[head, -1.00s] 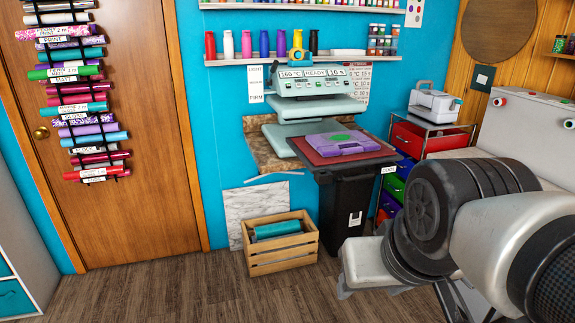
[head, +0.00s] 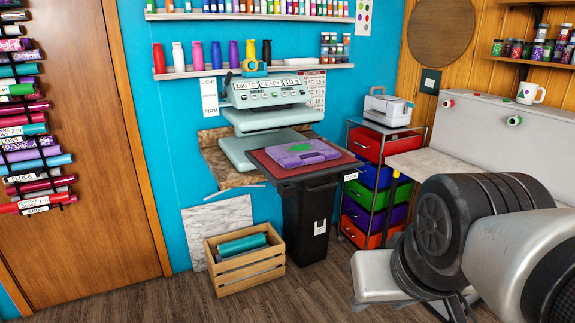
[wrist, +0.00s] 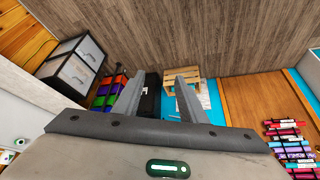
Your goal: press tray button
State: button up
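A pale green heat press (head: 262,118) stands against the blue wall in the head view. Its front panel (head: 265,92) reads 160 °C, READY and 10 s, with small buttons below that are too small to tell apart. No button clearly marked for a tray can be made out. My gripper (wrist: 157,82) shows in the wrist view, fingers apart and empty, well away from the press. It is outside the head view.
A wooden crate (head: 246,274) with a teal roll stands on the floor left of the bin. A drawer cart (head: 369,147) with coloured drawers is to the right. A door with vinyl rolls (head: 32,155) is at left.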

grip_shut()
dwell(1.4)
